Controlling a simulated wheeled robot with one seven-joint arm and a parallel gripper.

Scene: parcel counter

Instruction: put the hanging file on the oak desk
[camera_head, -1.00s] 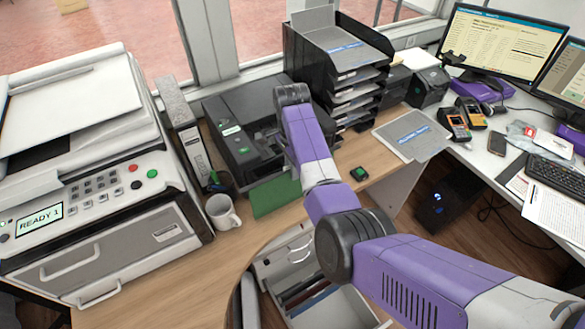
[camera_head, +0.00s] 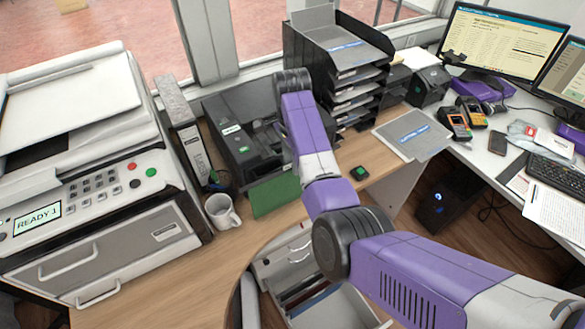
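The green hanging file (camera_head: 275,195) shows as an upright or tilted panel at the front edge of the oak desk (camera_head: 190,275), right of the white mug. I cannot tell whether it rests on the desk or is held. My purple and white arm reaches in from the lower right and bends at a dark joint near the black printer. My gripper does not show; the end of the arm is hidden behind its own links and among the dark shapes by the printer.
An open drawer (camera_head: 340,308) with files lies below the desk edge. The mug (camera_head: 222,211), black printer (camera_head: 236,143) and large copier (camera_head: 105,235) crowd the left. Letter trays (camera_head: 340,60) stand behind. A grey folder (camera_head: 412,135) and small black button box (camera_head: 359,173) lie right.

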